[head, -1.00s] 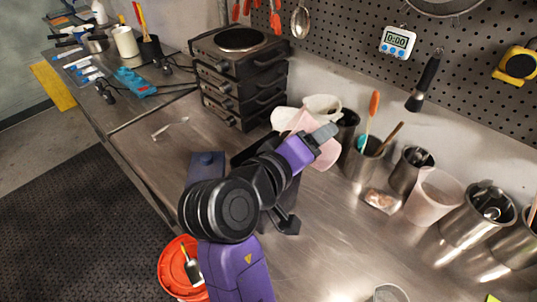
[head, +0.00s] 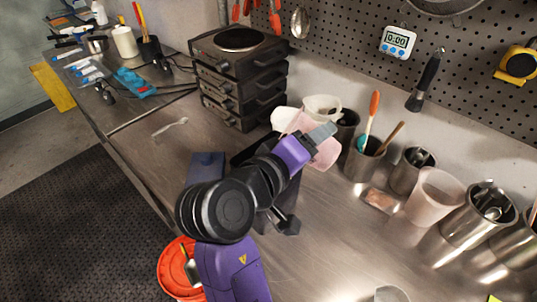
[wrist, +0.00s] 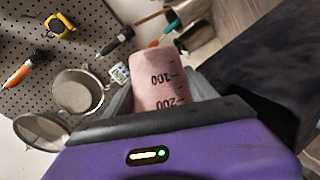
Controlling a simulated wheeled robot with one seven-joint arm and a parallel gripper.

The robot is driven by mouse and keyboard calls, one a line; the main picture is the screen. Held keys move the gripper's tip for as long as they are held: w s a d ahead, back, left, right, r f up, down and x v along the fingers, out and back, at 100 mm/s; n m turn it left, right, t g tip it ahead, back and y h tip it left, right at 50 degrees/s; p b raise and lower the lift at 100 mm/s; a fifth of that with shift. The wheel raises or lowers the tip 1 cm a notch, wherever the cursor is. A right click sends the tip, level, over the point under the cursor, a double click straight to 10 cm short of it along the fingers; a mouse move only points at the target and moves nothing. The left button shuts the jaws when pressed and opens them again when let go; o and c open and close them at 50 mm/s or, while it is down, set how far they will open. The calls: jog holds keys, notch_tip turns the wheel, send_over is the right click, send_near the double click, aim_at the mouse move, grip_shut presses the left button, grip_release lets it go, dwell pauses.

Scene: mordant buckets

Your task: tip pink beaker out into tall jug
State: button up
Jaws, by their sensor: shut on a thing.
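The pink beaker (head: 326,153) is held in my gripper (head: 318,137), tilted, beside the wall at the back of the bench. In the wrist view the beaker (wrist: 160,82) shows black volume marks, and my gripper's fingers (wrist: 160,98) are shut around its sides. Its contents cannot be seen. A white jug-like vessel (head: 321,102) stands just behind the beaker, its rim showing and its lower body hidden by the beaker and gripper. I cannot tell for sure that it is the tall jug, or whether the beaker touches it.
Another white vessel edge (head: 284,117) shows to the left, by a stack of black hotplates (head: 240,80). Steel tool cups (head: 362,162), a translucent beaker (head: 434,196) and steel buckets (head: 477,213) stand to the right. The front bench is mostly clear; an orange bucket (head: 170,280) is below.

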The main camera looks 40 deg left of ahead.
jog(key=shift+a+f+n+b, duration=0.2)
jog(key=shift+n+b, duration=0.15)
jog(key=shift+n, duration=0.25)
dwell(1.1)
jog(key=shift+s+a+r+n+t+h, duration=0.25)
jog(key=shift+a+r+n+t+h, duration=0.2)
jog(key=shift+a+n, duration=0.2)
dwell(1.0)
jog(key=shift+a+f+n+h+p, duration=0.25)
jog(key=shift+n+p, duration=0.1)
jog(key=shift+n, duration=0.1)
dwell(0.6)
jog(key=shift+t, duration=0.25)
